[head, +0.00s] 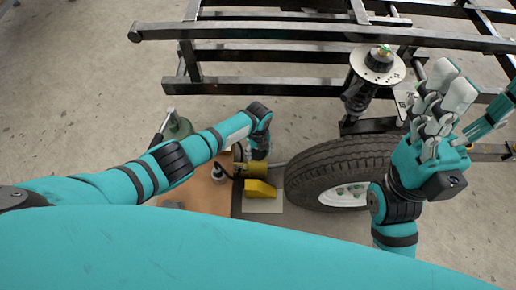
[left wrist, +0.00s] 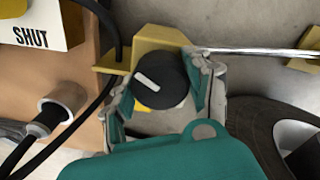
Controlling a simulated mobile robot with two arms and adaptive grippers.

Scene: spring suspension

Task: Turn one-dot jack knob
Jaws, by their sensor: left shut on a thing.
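A black round knob (left wrist: 160,80) with a white pointer line sits by a yellow bracket (left wrist: 158,38) in the left wrist view. The pointer tilts down to the right. My left gripper (left wrist: 158,92) has its fingers on both sides of the knob and is shut on it. In the head view my left gripper (head: 258,150) reaches down over the yellow jack (head: 260,189), hiding the knob. I cannot make out any dot marking. My right gripper (head: 436,112) is raised at the right, apart from the jack; its jaw gap is unclear.
A tyre (head: 335,168) lies just right of the jack. A black metal frame (head: 300,56) with a spring strut (head: 360,94) stands behind. Concrete floor is clear at far left.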

